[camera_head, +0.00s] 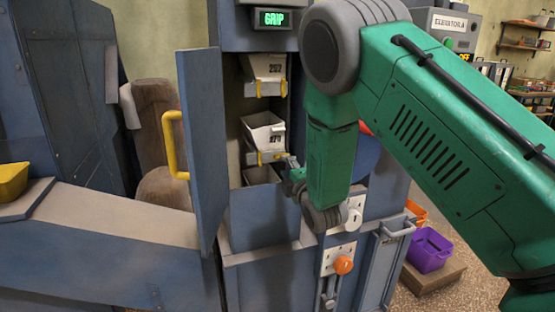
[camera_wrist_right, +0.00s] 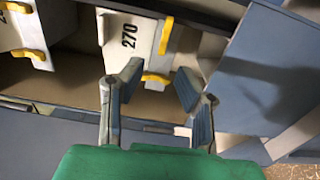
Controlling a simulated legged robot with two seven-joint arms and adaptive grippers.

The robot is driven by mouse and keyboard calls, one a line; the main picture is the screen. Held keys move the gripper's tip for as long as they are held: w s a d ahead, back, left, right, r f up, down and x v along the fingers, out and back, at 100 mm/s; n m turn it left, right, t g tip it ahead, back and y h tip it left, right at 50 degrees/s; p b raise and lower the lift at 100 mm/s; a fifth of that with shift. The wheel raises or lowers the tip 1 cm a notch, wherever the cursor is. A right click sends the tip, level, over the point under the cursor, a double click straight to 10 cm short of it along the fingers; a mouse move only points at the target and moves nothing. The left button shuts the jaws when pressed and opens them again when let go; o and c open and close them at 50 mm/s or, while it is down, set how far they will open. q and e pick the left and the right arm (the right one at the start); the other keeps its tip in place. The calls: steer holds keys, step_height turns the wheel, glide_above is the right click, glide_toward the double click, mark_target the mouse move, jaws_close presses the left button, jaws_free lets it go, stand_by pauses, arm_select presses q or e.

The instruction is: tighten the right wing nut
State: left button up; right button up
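Two white buckets hang in the open blue housing, an upper one (camera_head: 264,68) and a lower one marked 270 (camera_head: 263,131). Yellow wing-nut parts (camera_head: 282,155) sit along the lower edge of bucket 270. In the wrist view two yellow parts show on that bucket, one farther (camera_wrist_right: 166,35) and one nearer (camera_wrist_right: 157,78). My right gripper (camera_head: 289,172) is low at the opening's right side. Its fingers (camera_wrist_right: 160,78) stand apart with the nearer yellow part showing between their tips; whether they touch it cannot be told. My left gripper is not in view.
The housing door (camera_head: 202,145) stands open at the left with a yellow handle (camera_head: 174,145). A green GRIP display (camera_head: 272,18) is above. An orange knob (camera_head: 343,265) is below right. A purple bin (camera_head: 430,252) stands beyond.

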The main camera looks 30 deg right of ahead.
mark_target(278, 157)
steer(key=x, duration=0.7)
steer(key=shift+d+f, duration=0.15)
steer(key=shift+d, duration=0.15)
steer(key=shift+a, duration=0.25)
steer(key=shift+s+d, duration=0.1)
steer(key=shift+d, duration=0.15)
steer(key=c, duration=0.5)
steer(key=shift+d+f, duration=0.15)
steer(key=shift+d, duration=0.3)
jaws_close()
steer(key=shift+d, duration=0.4)
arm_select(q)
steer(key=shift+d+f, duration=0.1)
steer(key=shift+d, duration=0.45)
arm_select(e)
steer(key=shift+a, duration=0.35)
